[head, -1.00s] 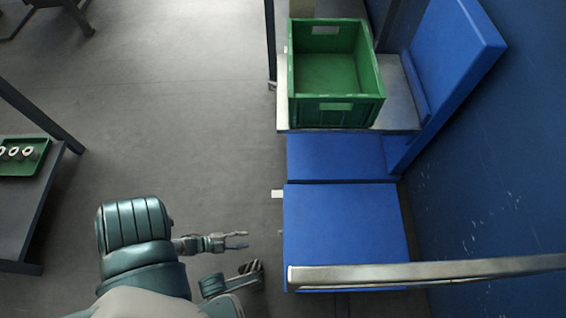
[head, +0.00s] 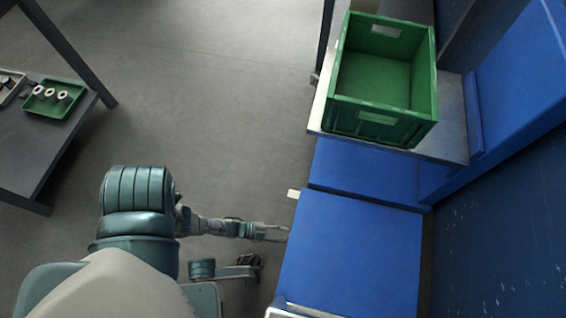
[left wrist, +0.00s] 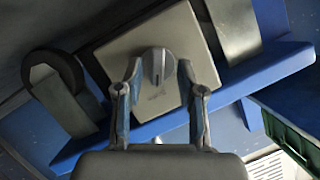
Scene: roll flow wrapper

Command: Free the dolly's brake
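My left gripper (head: 284,233) is at the left edge of the blue body (head: 350,250) in the head view, low beside it. In the left wrist view its two fingers (left wrist: 161,95) are apart and empty. A round grey knob (left wrist: 158,66) on a pale square plate (left wrist: 190,40) shows between and just beyond the fingertips. I cannot tell whether a finger touches it. A dark round wheel-like part (left wrist: 50,72) is left of the plate. I cannot make out which part is the dolly's brake.
A green crate (head: 425,105) stands on a pale shelf (head: 452,140) at the upper right. A dark table (head: 30,150) at the left carries a green tray (head: 42,107) with white rings. A small white tab (head: 293,193) sticks out left of the blue body. The middle floor is clear.

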